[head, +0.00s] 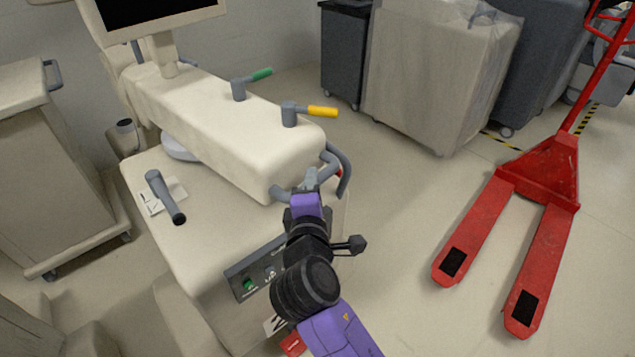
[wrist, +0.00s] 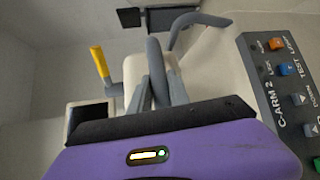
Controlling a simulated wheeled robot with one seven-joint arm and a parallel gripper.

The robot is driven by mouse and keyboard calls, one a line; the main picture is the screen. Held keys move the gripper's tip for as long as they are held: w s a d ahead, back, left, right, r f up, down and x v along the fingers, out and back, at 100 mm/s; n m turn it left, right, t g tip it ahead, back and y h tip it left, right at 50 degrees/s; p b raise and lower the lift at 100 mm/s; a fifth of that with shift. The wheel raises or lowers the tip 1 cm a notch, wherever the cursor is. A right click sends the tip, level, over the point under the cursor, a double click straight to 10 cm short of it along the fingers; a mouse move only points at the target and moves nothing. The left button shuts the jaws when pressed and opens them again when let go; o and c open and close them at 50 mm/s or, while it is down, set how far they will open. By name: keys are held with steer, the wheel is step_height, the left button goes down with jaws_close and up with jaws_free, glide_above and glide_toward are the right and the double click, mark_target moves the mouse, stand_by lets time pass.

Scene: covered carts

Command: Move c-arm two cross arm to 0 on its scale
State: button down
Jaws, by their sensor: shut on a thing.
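C-arm two is a cream machine whose long cross arm (head: 215,130) lies over its base cabinet, with a grey handle (head: 342,168) at its near end. My gripper (head: 308,187) is at that end, shut on the grey handle, which also shows in the wrist view (wrist: 156,70) between the fingers. A yellow lever (head: 322,111) and a green lever (head: 262,75) stand on top of the cross arm. The control panel in the wrist view (wrist: 285,90) reads C-ARM 2. I cannot make out the scale or its reading in either view.
A grey lever (head: 165,196) stands on the cabinet's left side. A monitor (head: 155,12) is at the far end. A cream cart (head: 50,165) is at the left. A red pallet jack (head: 535,175) and covered carts (head: 440,70) stand at the right, with open floor between.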

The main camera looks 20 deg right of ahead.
steer(key=shift+s+a+f+b, duration=0.15)
steer(key=shift+s+a, duration=0.1)
steer(key=shift+a, duration=0.55)
steer(key=shift+s+a+f+b, duration=0.15)
steer(key=shift+s+a, duration=0.1)
steer(key=shift+a, duration=0.55)
steer(key=shift+s+a+f+b, duration=0.15)
steer(key=shift+s+a, duration=0.1)
steer(key=shift+a, duration=0.55)
steer(key=shift+s+a+r+m+g+h, duration=0.15)
steer(key=shift+s+a+m+g+h, duration=0.15)
steer(key=shift+a+h, duration=0.1)
steer(key=shift+d, duration=0.1)
steer(key=c, duration=1.3)
jaws_free()
steer(key=shift+w+d, duration=0.1)
steer(key=shift+d, duration=0.1)
steer(key=shift+o, duration=0.2)
steer(key=shift+r, duration=0.2)
steer(key=v, duration=0.7)
steer(key=shift+s+a, duration=0.15)
steer(key=shift+s, duration=0.25)
